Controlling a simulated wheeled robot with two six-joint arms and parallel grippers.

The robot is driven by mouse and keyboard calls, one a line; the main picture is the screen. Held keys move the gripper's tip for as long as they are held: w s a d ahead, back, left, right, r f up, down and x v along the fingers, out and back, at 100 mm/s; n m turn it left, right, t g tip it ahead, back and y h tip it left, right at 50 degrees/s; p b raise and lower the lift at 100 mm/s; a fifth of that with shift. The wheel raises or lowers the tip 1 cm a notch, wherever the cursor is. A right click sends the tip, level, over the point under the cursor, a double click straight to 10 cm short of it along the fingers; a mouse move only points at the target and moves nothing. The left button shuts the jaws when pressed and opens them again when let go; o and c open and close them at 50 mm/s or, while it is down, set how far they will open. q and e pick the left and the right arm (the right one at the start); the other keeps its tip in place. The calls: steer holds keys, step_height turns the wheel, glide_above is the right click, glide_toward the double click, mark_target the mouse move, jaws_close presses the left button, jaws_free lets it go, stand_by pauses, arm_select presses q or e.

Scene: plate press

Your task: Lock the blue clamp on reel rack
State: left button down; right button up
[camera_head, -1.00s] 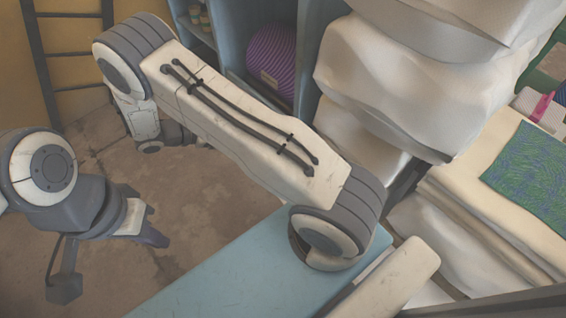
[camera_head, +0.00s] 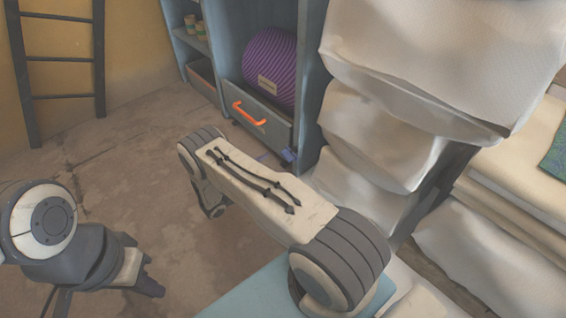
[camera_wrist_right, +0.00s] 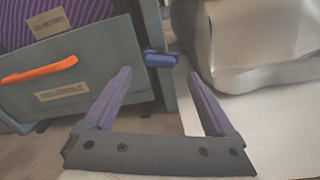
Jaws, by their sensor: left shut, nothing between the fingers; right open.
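The blue clamp (camera_head: 289,155) is a small blue piece at the lower right of the blue-grey reel rack (camera_head: 310,60). In the right wrist view the blue clamp (camera_wrist_right: 160,59) lies just beyond and between my open right fingertips (camera_wrist_right: 160,76), with nothing gripped. In the head view my right arm hides most of the right gripper; a purple fingertip shows left of the clamp. My left gripper (camera_head: 152,286) is shut and empty at the lower left, far from the clamp.
A purple striped reel (camera_head: 270,68) sits in the rack above a drawer-like front panel with an orange handle (camera_head: 249,113). White bulky sacks (camera_head: 400,75) are stacked close on the right. A dark ladder (camera_head: 60,60) leans at the left. Open floor lies left.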

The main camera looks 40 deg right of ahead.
mark_target(289, 153)
steer(key=d, duration=0.2)
steer(key=d+b, duration=0.1)
steer(key=d, duration=0.1)
steer(key=d+b, duration=0.1)
steer(key=shift+w+d, duration=0.25)
steer(key=shift+d, duration=0.15)
steer(key=c, duration=1.4)
